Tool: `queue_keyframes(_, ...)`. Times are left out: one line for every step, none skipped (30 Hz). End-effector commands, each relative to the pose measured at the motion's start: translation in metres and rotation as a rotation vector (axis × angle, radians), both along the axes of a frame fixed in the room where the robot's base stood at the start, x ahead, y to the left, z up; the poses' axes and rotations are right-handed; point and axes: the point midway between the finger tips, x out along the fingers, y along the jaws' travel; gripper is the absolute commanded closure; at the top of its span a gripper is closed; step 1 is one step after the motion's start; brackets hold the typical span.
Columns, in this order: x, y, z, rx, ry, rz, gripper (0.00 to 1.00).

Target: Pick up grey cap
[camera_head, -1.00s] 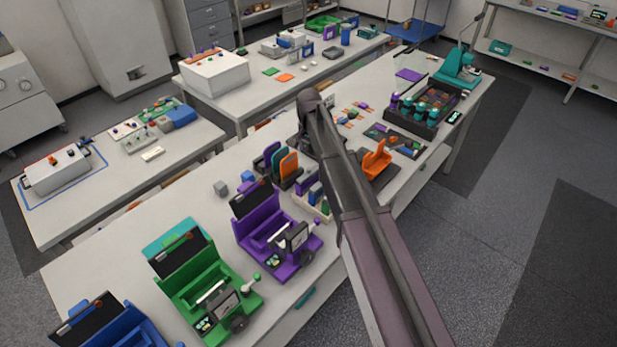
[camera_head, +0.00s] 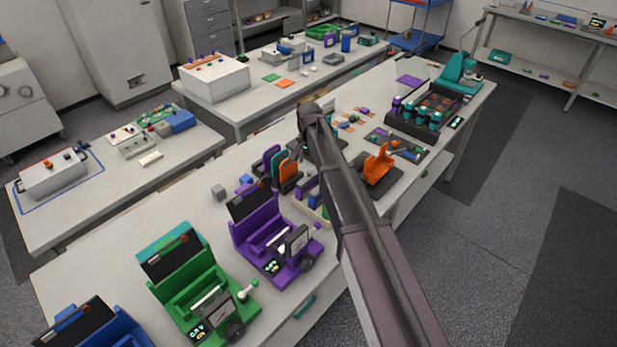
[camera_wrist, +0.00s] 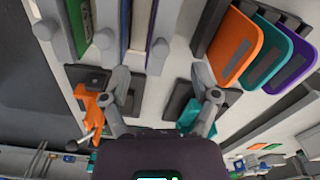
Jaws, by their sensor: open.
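My gripper (camera_wrist: 166,88) is open in the wrist view, its two grey fingers apart with nothing held between them. In the head view my arm hides it over the middle of the long front bench (camera_head: 110,240). A small grey block-like piece (camera_head: 218,191) lies on that bench, left of the upright coloured panels; I cannot tell whether it is the grey cap. I cannot pick out a grey cap for certain in the wrist view. An orange fixture (camera_wrist: 90,104) is beside the left finger, and a teal piece (camera_wrist: 192,115) is by the right finger.
Orange (camera_wrist: 235,47), teal and purple panels stand close to the right finger. Purple (camera_head: 268,240), green (camera_head: 190,290) and blue cycler units line the bench front. A dark tray of teal-topped items (camera_head: 425,112) is at the far end. The bench left of the grey piece is clear.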

Motion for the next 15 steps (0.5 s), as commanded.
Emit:
queue_keyframes(0.000,0.000,0.000,0.000,0.000,0.000,0.22)
queue_keyframes(0.000,0.000,0.000,0.000,0.000,0.000,0.22)
queue_keyframes(0.000,0.000,-0.001,0.000,0.000,0.000,0.22)
queue_keyframes(0.000,0.000,-0.001,0.000,0.000,0.000,0.22)
queue_keyframes(0.000,0.000,-0.002,0.000,0.000,0.000,0.22)
queue_keyframes(0.001,0.000,-0.003,0.000,0.000,0.000,0.22)
queue_keyframes(0.001,0.000,-0.004,0.000,0.000,0.000,0.22)
queue_keyframes(0.001,0.000,-0.006,0.000,0.000,0.000,0.22)
queue_keyframes(0.001,0.000,-0.008,0.000,0.000,0.000,0.22)
queue_keyframes(0.001,0.000,-0.010,0.000,0.000,0.000,0.22)
queue_keyframes(0.002,0.000,-0.012,0.000,0.000,0.000,0.22)
queue_keyframes(0.002,-0.001,-0.015,0.000,0.000,0.000,0.22)
queue_keyframes(0.002,-0.001,-0.017,0.000,0.000,0.000,0.22)
queue_keyframes(0.003,-0.001,-0.019,0.000,0.000,0.000,0.22)
queue_keyframes(0.003,-0.001,-0.023,0.000,0.000,0.000,0.22)
